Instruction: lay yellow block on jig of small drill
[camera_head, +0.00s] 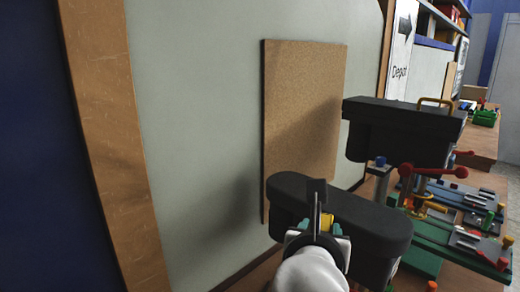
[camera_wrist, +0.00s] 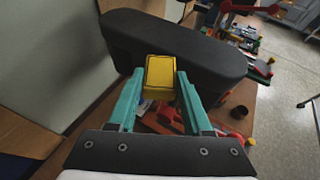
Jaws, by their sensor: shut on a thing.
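My gripper (camera_wrist: 159,80) has teal fingers shut on the yellow block (camera_wrist: 158,73), one finger on each side. In the head view my gripper (camera_head: 316,226) is in front of the near drill's rounded black head (camera_head: 372,223), and a bit of the yellow block (camera_head: 327,220) shows between the fingers. In the wrist view the black head (camera_wrist: 205,60) lies just beyond the block. Red parts (camera_wrist: 168,112) show below the block on the bench. The jig is not clearly visible; the drill head, block and fingers cover much of that area.
A second drill with a boxy black head (camera_head: 404,128) stands behind, with a red handle (camera_head: 433,171). Green fixtures (camera_head: 455,240) fill the bench at right. A cork board (camera_head: 305,110) hangs on the wall at left.

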